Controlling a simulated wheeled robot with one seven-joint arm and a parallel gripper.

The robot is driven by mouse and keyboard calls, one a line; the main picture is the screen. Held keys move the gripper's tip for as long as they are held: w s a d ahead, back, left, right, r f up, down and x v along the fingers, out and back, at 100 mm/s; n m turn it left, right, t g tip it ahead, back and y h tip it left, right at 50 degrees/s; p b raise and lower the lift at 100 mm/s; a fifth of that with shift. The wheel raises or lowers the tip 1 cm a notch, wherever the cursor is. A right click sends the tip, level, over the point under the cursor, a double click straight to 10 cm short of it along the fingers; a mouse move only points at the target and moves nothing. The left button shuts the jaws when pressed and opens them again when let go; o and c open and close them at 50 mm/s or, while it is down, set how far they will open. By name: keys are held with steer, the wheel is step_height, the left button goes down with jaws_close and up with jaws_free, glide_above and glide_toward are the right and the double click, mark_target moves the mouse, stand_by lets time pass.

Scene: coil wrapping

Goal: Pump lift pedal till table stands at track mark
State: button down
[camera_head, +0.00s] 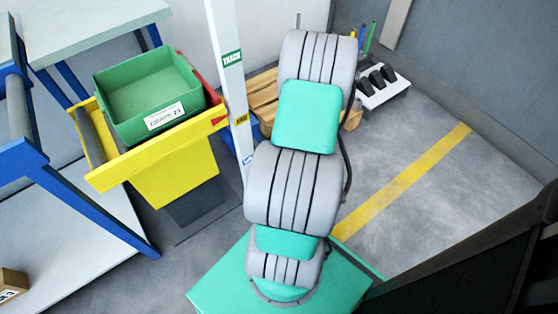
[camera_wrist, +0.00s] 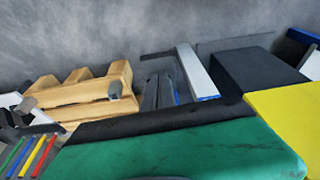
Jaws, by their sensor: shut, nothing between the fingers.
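The yellow lift table (camera_head: 150,165) stands left of centre in the head view. The green crate (camera_head: 118,124) sits on it. A white mast (camera_head: 231,95) beside it bears a green TRACK mark (camera_head: 231,57), with a yellow and a blue label lower down. The table's red edge piece (camera_head: 219,120) shows near the yellow label's height, below TRACK in the picture. My gripper (camera_wrist: 160,92) appears in the wrist view as dark fingers, shut and empty. A pale bar (camera_wrist: 197,75) with blue at its near end lies just right of them; I cannot tell whether it is the pedal. My arm hides that area in the head view.
A wooden pallet (camera_wrist: 85,97) lies left of my gripper. A white rack (camera_head: 382,90) with dark items stands by the back wall. A blue-legged bench (camera_head: 95,20) and a blue frame are at left. Floor around the yellow line (camera_head: 400,185) is clear.

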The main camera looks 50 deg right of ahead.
steer(key=w+a+r+n, duration=0.1)
steer(key=w+a+r, duration=0.3)
steer(key=a+r, duration=0.45)
steer(key=w+a+r, duration=0.3)
steer(key=a+r, duration=0.5)
steer(key=a, duration=0.1)
steer(key=s+a+r, duration=0.3)
steer(key=a+r, duration=0.1)
steer(key=a, duration=0.3)
steer(key=s+a+r+g, duration=0.1)
steer(key=s+a+r, duration=0.2)
steer(key=a+r, duration=0.2)
steer(key=shift+a+n, duration=0.4)
steer(key=shift+a, duration=0.6)
